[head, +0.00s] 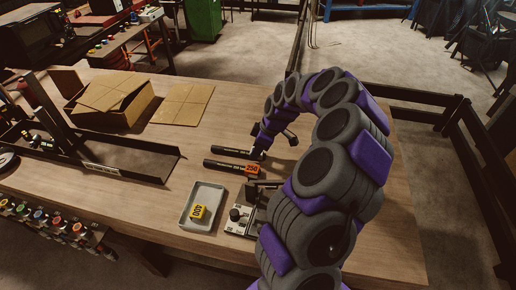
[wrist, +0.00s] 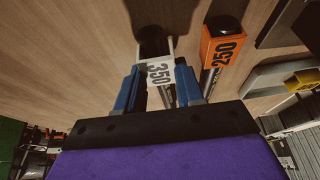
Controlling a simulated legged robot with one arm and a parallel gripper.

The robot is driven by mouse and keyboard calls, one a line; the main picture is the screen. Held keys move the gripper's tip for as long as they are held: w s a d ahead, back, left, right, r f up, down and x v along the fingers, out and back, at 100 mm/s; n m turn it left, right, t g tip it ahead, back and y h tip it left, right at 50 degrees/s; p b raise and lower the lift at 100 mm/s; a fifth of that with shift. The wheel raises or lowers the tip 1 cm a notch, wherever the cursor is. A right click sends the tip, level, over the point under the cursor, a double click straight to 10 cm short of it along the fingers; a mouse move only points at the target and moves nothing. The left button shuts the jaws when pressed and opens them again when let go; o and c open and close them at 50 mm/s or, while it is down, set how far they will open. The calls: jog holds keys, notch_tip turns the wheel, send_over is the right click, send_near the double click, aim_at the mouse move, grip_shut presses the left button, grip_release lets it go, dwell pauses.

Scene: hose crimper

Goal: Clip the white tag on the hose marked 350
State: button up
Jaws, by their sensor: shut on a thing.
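The white tag (wrist: 159,72), marked 350, is between the blue fingers of my gripper (wrist: 158,85), which is shut on it. A black hose end (wrist: 152,42) lies directly beyond the tag and meets it in the wrist view. I cannot tell whether the tag is around the hose or only against it. In the head view a black hose (head: 228,152) lies on the bench, running toward my gripper (head: 263,150). The white tag is not clear there.
A second hose (head: 222,165) wears an orange tag (head: 252,168) marked 250, close beside my gripper; the orange tag also shows in the wrist view (wrist: 224,48). A grey tray (head: 191,222) holds a yellow tag (head: 198,212). A cardboard box (head: 120,107) stands behind.

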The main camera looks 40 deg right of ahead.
jog(key=shift+d+f+b, duration=0.2)
jog(key=shift+f+b, duration=0.3)
jog(key=shift+f, duration=0.1)
dwell(1.7)
jog(key=o, duration=1.2)
jog(key=shift+c, duration=0.2)
jog(key=shift+r, duration=0.1)
jog(key=shift+r+p, duration=1.05)
jog(key=shift+r, duration=2.9)
